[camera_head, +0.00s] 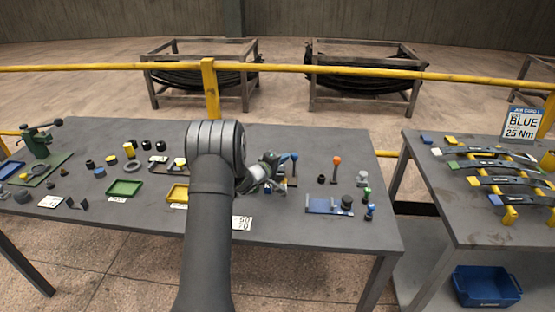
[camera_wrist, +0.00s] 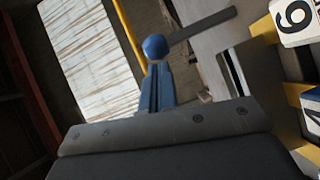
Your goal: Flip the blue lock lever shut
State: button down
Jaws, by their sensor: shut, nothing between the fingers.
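A lever with a round blue knob (camera_head: 294,157) stands upright on the main table, just right of my gripper (camera_head: 268,177). In the wrist view the blue knob (camera_wrist: 155,46) is directly beyond the narrow, bluish, closed fingers of my gripper (camera_wrist: 158,75). The fingers are shut with nothing between them. I cannot tell whether they touch the knob.
An orange-knobbed lever (camera_head: 337,161) and a blue plate (camera_head: 328,206) are to the right. A green tray (camera_head: 124,188) and a yellow tray (camera_head: 178,193) are left of my arm. A second table (camera_head: 480,225) holds strips on yellow supports. A yellow rail (camera_head: 330,70) runs behind.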

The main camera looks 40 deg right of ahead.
dwell(0.4)
jog(key=shift+s+d+r+m+y, duration=0.2)
jog(key=shift+s+d+m+y, duration=0.15)
jog(key=shift+s+d+m, duration=0.15)
jog(key=shift+s+d+r+m+y, duration=0.2)
jog(key=shift+s+d+m+y, duration=0.15)
jog(key=shift+s+d+m, duration=0.15)
jog(key=s+d+f+m+t+y, duration=0.1)
jog(key=s+d+f+m+y, duration=0.1)
jog(key=s+d, duration=0.3)
jog(key=shift+s+d+f+m+y, duration=0.2)
jog(key=shift+s+m+y, duration=0.1)
jog(key=shift+m, duration=0.1)
jog(key=shift+s, duration=0.1)
